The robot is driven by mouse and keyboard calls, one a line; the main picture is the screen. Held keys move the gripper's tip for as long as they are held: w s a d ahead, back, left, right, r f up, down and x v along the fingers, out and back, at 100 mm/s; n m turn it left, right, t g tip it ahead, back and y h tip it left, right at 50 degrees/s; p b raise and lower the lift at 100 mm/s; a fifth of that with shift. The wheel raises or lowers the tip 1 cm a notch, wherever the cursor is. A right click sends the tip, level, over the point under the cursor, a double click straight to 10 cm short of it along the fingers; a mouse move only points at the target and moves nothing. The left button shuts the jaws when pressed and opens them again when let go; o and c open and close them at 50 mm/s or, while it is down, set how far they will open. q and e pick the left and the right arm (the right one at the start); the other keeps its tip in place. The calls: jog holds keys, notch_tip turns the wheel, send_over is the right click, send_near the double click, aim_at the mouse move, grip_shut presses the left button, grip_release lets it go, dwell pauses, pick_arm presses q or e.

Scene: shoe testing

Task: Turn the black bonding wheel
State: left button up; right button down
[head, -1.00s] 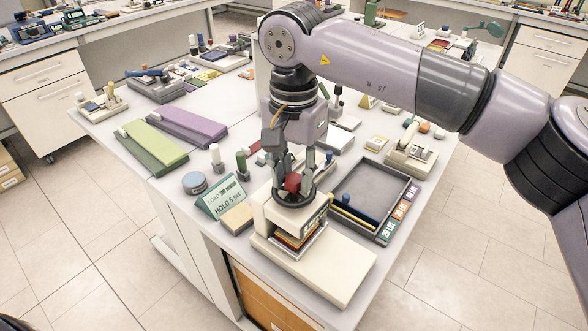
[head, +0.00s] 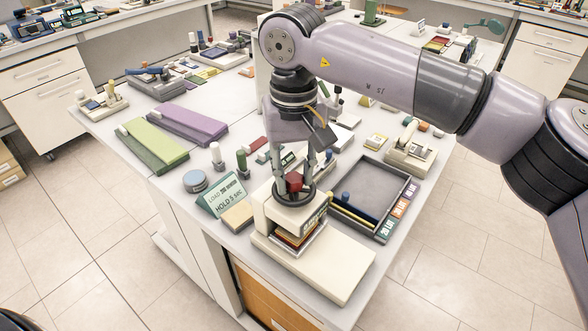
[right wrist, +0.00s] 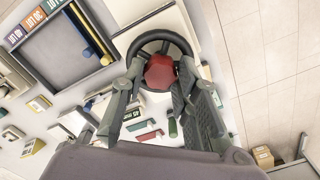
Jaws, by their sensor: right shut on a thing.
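The black bonding wheel (head: 292,204) lies flat on top of a cream press (head: 318,268) near the table's front corner. It has a red hub (head: 294,181). My right gripper (head: 295,178) points down over the wheel and is shut on it, one finger on each side of the hub. In the right wrist view the gripper (right wrist: 161,70) has its fingertips inside the wheel rim (right wrist: 158,37), flanking the red hub (right wrist: 160,73). The exact contact is partly hidden. Layered pieces (head: 300,236) sit in the press below the wheel. My left gripper does not show.
A dark tray (head: 407,207) stands right of the press. A green "HOLD 5 SEC" sign (head: 222,196), a tan block (head: 237,216) and blue-grey discs (head: 195,182) stand to its left. Green (head: 152,144) and purple (head: 188,124) strips lie farther left. Bottles (head: 217,159) stand behind.

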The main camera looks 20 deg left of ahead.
aim_at(294, 177)
jog(key=shift+w+r, duration=0.1)
jog(key=shift+r, duration=0.05)
dwell(0.4)
jog(key=c, duration=1.7)
grip_release()
jog(key=o, duration=0.5)
notch_tip(294, 177, up, 12)
jog(key=shift+f, duration=0.1)
